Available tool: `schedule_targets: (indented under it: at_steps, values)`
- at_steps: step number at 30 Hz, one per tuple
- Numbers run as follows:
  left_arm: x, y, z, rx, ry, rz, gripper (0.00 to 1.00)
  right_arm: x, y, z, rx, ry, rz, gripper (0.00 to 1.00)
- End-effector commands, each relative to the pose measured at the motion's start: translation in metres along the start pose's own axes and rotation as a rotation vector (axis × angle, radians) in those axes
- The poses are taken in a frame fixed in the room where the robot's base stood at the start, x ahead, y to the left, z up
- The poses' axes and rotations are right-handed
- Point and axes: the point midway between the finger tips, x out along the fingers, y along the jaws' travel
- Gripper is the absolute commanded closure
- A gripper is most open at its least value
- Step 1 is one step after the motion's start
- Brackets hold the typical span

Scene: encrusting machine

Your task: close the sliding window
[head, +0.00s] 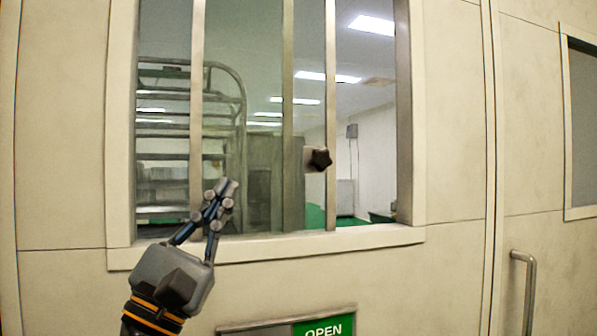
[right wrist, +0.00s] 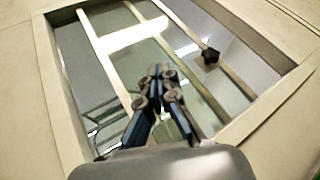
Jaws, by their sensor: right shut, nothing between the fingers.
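The sliding window (head: 330,80) has metal vertical bars and glass panes in a pale frame in the wall. A black star-shaped knob (head: 320,159) sits by its right-hand bar; the knob also shows in the right wrist view (right wrist: 210,57). A gap of clear view lies between that bar and the right jamb. My right gripper (head: 222,190) is shut and empty, in front of the lower left part of the window, beside the left bar (head: 197,100). It is left of and below the knob. I cannot tell whether its tips touch the glass. My left gripper is not in view.
The sill (head: 270,246) runs below the window. A green OPEN sign (head: 323,328) is on the wall beneath it. A door handle (head: 525,290) stands out at the lower right. A metal rack (head: 165,130) shows behind the glass.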

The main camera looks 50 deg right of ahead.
Motion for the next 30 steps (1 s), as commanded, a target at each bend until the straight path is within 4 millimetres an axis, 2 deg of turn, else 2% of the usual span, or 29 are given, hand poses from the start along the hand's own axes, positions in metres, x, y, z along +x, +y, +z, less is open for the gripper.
schedule_targets:
  at_steps: [1, 3, 6, 9, 13, 17, 30]
  values:
    - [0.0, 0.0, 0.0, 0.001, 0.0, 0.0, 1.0, 0.014, -0.009, 0.002, 0.15, 0.07, -0.104, 1.0]
    - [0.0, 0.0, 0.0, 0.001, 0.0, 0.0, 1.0, 0.024, -0.019, -0.004, 0.336, 0.172, -0.229, 1.0]
    - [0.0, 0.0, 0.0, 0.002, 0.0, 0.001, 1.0, 0.028, -0.022, -0.012, 0.538, 0.292, -0.361, 1.0]
    - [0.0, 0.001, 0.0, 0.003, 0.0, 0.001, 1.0, 0.028, -0.02, -0.016, 0.663, 0.375, -0.443, 1.0]
    - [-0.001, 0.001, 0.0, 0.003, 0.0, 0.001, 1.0, 0.028, -0.018, -0.02, 0.729, 0.425, -0.491, 1.0]
    - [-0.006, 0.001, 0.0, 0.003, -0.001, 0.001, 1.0, 0.038, -0.021, -0.027, 0.736, 0.43, -0.499, 1.0]
    - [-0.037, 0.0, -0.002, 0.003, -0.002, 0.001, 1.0, 0.111, -0.046, -0.073, 0.73, 0.426, -0.496, 1.0]
